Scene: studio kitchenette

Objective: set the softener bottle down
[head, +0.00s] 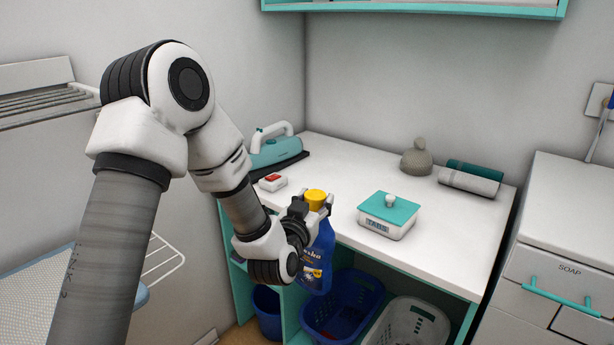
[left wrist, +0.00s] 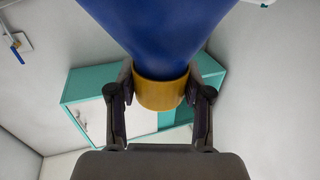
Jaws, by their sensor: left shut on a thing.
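The softener bottle (head: 318,258) is blue with a yellow cap and a printed label. It hangs upright in my left gripper (head: 312,204), in front of the white counter's (head: 345,185) front edge in the head view. My left gripper is shut around the yellow cap. In the left wrist view the blue bottle (left wrist: 158,28) fills the top middle, and the fingers (left wrist: 160,92) press on both sides of its yellow cap. The bottle's base is clear of the counter top. My right gripper is not in view.
Blue (head: 343,302) and white (head: 412,324) baskets sit below.

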